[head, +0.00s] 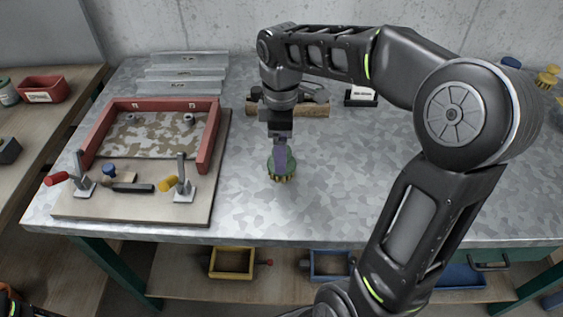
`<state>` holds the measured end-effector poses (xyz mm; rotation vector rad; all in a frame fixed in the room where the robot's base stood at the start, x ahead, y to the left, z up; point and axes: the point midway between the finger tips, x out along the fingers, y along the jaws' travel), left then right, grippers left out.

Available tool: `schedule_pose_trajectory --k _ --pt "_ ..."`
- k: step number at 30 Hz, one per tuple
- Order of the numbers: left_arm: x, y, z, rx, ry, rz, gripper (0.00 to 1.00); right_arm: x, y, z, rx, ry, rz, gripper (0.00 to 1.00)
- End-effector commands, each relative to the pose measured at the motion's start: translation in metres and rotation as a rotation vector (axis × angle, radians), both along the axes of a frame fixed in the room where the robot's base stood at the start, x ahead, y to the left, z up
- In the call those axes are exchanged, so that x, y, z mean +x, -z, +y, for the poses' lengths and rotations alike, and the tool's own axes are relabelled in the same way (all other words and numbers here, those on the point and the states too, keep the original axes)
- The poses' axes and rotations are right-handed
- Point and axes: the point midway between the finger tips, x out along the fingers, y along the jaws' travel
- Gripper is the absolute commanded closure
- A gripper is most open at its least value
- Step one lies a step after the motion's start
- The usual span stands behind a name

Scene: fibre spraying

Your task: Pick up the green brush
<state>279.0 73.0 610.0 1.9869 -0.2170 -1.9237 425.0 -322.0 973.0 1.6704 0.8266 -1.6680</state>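The green brush (283,174) has a round green body with yellowish bristles pointing down. It is at the middle of the grey metal tabletop (350,200). My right gripper (281,158) points straight down directly over the brush, with its fingertips at the brush's top. The fingers hide the upper part of the brush. I cannot tell whether they are closed on it, or whether the bristles touch the table. My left gripper is not in view.
A wooden board with a red-framed fixture (205,150) and toggle clamps (182,182) stands left. Behind the gripper is a wooden block (312,109). A small white card (361,94) stands farther right. A yellow brush (547,77) is at the far right. Tabletop around the green brush is clear.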

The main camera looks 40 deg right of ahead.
Motion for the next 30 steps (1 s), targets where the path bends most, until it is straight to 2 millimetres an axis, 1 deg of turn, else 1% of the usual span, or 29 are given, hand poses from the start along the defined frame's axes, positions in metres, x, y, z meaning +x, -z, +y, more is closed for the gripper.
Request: schedule_pose_trajectory --k 6,9,12,28,30 --pt "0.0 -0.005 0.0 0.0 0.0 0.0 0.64 -0.002 0.032 0.0 0.001 0.001 0.005 0.16" --pt "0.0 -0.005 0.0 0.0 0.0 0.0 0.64 -0.002 0.041 0.0 0.0 0.001 0.004 0.16" --pt "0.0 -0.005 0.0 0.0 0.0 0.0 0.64 -0.002 0.044 0.0 0.0 0.001 0.002 0.16" --pt "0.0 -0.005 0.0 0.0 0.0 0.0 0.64 -0.002 0.043 0.0 0.0 0.0 0.002 0.16" --pt "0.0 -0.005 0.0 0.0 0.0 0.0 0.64 -0.002 0.043 0.0 0.0 0.0 0.002 0.22"
